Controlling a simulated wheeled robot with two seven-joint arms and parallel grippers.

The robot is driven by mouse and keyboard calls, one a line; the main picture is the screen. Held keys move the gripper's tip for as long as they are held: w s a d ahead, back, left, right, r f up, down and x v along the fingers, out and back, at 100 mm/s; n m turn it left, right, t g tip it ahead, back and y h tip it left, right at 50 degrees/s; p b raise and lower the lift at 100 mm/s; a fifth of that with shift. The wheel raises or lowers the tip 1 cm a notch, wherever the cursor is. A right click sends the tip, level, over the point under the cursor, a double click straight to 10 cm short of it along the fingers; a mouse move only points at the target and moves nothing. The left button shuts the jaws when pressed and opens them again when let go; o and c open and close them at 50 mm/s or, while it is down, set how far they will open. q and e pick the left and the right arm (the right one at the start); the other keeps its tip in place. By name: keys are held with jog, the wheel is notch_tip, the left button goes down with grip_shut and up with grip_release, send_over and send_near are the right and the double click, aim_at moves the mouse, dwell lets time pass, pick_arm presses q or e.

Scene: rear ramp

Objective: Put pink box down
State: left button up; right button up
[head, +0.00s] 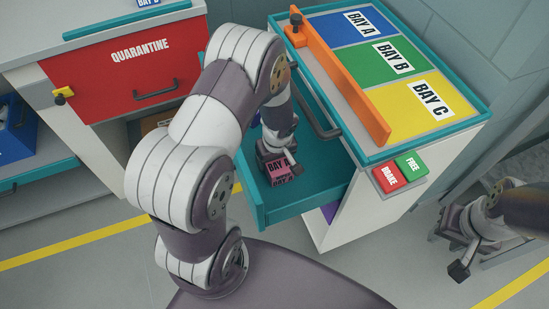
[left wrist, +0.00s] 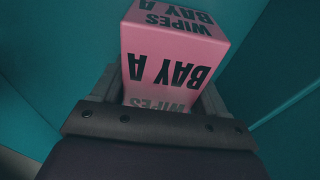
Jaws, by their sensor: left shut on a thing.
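The pink box (head: 280,168) is labelled BAY A and WIPES. My left gripper (head: 276,152) is shut on it, inside the open teal drawer (head: 310,200) of the cabinet. The pink box (left wrist: 172,58) also shows in the left wrist view between the fingers, with teal walls around it. I cannot tell whether its underside touches the drawer floor. My right gripper (head: 464,262) is at the lower right, apart from the cabinet; its jaw state is unclear.
The cabinet top has blue BAY A (head: 352,27), green BAY B (head: 379,59) and yellow BAY C (head: 420,104) areas beside an orange bar (head: 345,85). BRAKE (head: 388,178) and FREE (head: 411,165) buttons sit at its front. A red QUARANTINE panel (head: 100,80) stands left.

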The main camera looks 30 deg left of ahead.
aim_at(277, 161)
pick_arm(q)
jog(key=o, duration=1.2)
jog(key=shift+f, duration=0.15)
jog(key=shift+r+p, duration=0.4)
jog(key=shift+r, duration=0.05)
jog(key=r+p, duration=0.1)
jog(key=r, duration=0.2)
jog(key=s+d+r, duration=0.1)
jog(key=r, duration=0.3)
jog(key=r+p, duration=0.1)
jog(key=r, duration=0.3)
jog(key=shift+s+d+r+p, duration=0.15)
jog(key=shift+d+r+p, duration=0.05)
jog(key=shift+r+p, duration=0.1)
jog(key=s+d+r+m, duration=0.1)
jog(key=s+r+m, duration=0.1)
jog(key=m, duration=0.1)
jog(key=s+d+r+m+h, duration=0.1)
jog(key=s+r+m, duration=0.1)
jog(key=s+m, duration=0.1)
jog(key=s+d+r+m, duration=0.2)
jog(key=r+m, duration=0.1)
jog(key=m, duration=0.1)
jog(key=shift+s, duration=0.4)
